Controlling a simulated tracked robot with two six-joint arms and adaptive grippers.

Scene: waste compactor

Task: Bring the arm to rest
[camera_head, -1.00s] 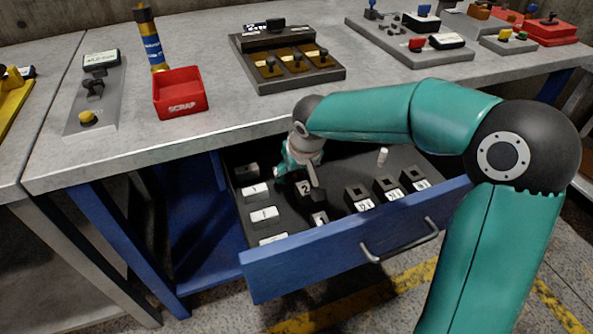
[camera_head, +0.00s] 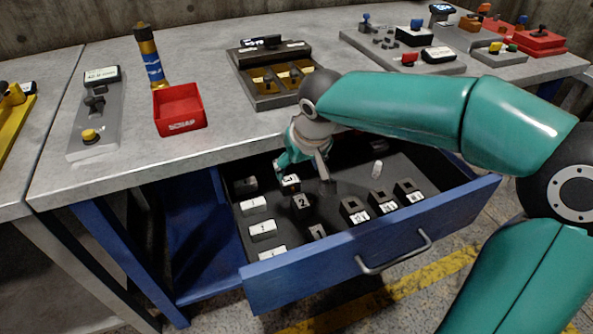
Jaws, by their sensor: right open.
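My right arm (camera_head: 410,105) reaches in from the right, its teal links bent above the open drawer. My right gripper (camera_head: 305,178) points down over the back part of the drawer, its fingers spread and nothing visible between them. A black block marked 2 (camera_head: 301,203) stands in the drawer just in front of the fingers, apart from them. A small block with a white top (camera_head: 290,183) is beside the left finger; I cannot tell whether they touch. My left gripper is not in view.
The open blue drawer (camera_head: 370,255) holds several black blocks and white labels (camera_head: 262,228). On the grey bench stand a red SCRAP bin (camera_head: 180,110), a dark box (camera_head: 268,88) with brass slots, and a grey panel with a yellow button (camera_head: 90,135).

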